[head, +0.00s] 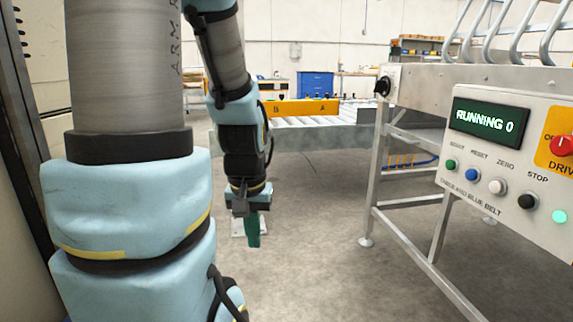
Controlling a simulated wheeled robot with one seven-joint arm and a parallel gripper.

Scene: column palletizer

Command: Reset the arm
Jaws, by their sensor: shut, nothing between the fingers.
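My arm reaches forward from the left of the head view and bends down at its far end. My gripper (253,238) points down with its green fingertips together. It is shut and holds nothing that I can see. It hangs in the open space left of the control panel (510,150), apart from it. The panel display (489,120) reads "RUNNING 0". Below the display is a row of buttons in green, blue, white and black.
A metal conveyor frame (375,190) stands at the right. A roller conveyor (310,122) with a yellow part marked B and A lies behind my gripper. A blue cabinet (315,86) is at the back. The floor (310,260) between my arm and the frame is clear.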

